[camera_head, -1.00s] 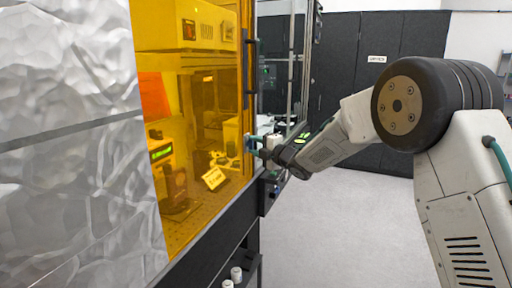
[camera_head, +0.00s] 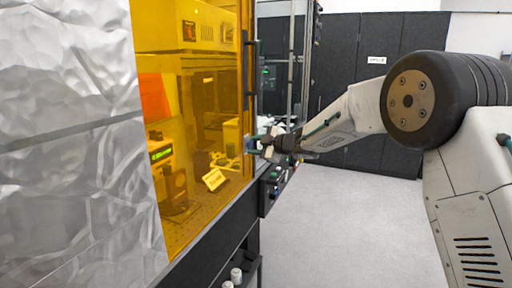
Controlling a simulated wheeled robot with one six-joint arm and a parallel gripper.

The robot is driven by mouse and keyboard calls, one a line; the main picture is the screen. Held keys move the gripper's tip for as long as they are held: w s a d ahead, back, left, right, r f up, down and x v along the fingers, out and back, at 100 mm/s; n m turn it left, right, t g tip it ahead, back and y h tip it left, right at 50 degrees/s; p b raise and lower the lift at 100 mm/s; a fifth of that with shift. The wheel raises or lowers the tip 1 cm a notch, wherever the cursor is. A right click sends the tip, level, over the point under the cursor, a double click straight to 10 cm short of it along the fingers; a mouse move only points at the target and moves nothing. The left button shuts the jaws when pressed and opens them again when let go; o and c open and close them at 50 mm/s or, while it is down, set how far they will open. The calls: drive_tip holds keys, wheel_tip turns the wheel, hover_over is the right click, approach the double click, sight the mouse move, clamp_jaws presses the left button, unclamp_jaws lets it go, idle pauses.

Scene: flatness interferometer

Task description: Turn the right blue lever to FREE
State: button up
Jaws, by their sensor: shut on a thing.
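The fingers cover part of the lever. Its angle and any FREE marking are too small to read. A left lever cannot be made out.
The amber panel (camera_head: 195,60) with a black vertical handle (camera_head: 247,70) stands just left of my gripper. A dark control box (camera_head: 272,188) sits below my gripper. The grey floor (camera_head: 335,215) at right is clear.

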drive_tip(key=m+g, duration=0.1)
drive_tip(key=m, duration=0.1)
drive_tip(key=m+g, duration=0.3)
drive_tip(key=m, duration=0.1)
drive_tip(key=shift+w+d+m+g+y, duration=0.15)
drive_tip(key=shift+w+m+g+y, duration=0.15)
drive_tip(key=shift+r, duration=0.1)
idle(0.4)
drive_tip(key=o, duration=1)
drive_tip(key=shift+v, duration=3.9)
